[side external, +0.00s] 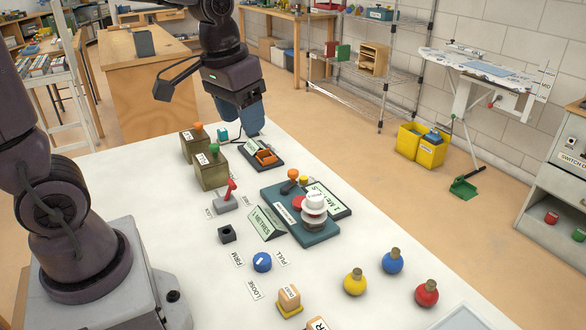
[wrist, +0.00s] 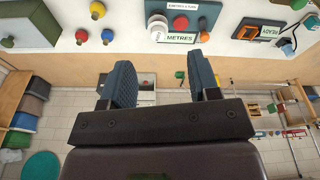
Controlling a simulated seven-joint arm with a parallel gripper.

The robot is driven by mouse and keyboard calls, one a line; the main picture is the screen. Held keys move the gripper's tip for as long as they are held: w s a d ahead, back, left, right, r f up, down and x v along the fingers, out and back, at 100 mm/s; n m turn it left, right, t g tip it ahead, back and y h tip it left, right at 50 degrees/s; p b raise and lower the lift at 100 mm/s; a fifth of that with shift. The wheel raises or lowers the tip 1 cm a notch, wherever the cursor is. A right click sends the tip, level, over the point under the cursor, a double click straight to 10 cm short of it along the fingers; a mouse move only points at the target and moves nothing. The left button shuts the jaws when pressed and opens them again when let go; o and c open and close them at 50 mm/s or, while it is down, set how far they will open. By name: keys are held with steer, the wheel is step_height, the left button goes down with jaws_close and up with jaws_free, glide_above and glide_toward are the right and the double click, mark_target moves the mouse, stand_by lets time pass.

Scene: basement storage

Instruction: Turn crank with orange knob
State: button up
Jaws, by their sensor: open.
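A teal device base (side external: 318,238) stands on the white table. On it are an orange knob (side external: 293,174) on a dark arm, a red button (side external: 298,202) and a stacked white cylinder (side external: 314,203). My gripper (side external: 251,118) is above the far part of the table, apart from the device. In the wrist view my gripper (wrist: 161,60) has its two blue fingers wide apart, with nothing between them.
Two olive boxes (side external: 210,173) with orange and green knobs stand at the back left. A dark base with an orange rocker (side external: 266,157) lies near my gripper. A red lever (side external: 229,189), blue dial (side external: 262,262) and several colored knobs (side external: 355,282) stand forward.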

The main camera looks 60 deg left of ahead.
steer(key=w+a+f+n+g, duration=0.2)
steer(key=w+a+f+n, duration=0.1)
steer(key=w+a+f, duration=0.4)
steer(key=n, duration=0.6)
glide_above(297, 172)
steer(key=a, duration=0.2)
step_height(297, 172, down, 6)
steer(key=f, duration=1.2)
steer(key=shift+s+d+f, duration=0.15)
steer(key=shift+d+f, duration=0.15)
steer(key=shift+f, duration=0.05)
steer(key=c, duration=0.9)
steer(key=shift+d+m, duration=0.35)
steer(key=shift+m, duration=0.75)
steer(key=shift+d+m, duration=0.35)
steer(key=shift+m, duration=0.75)
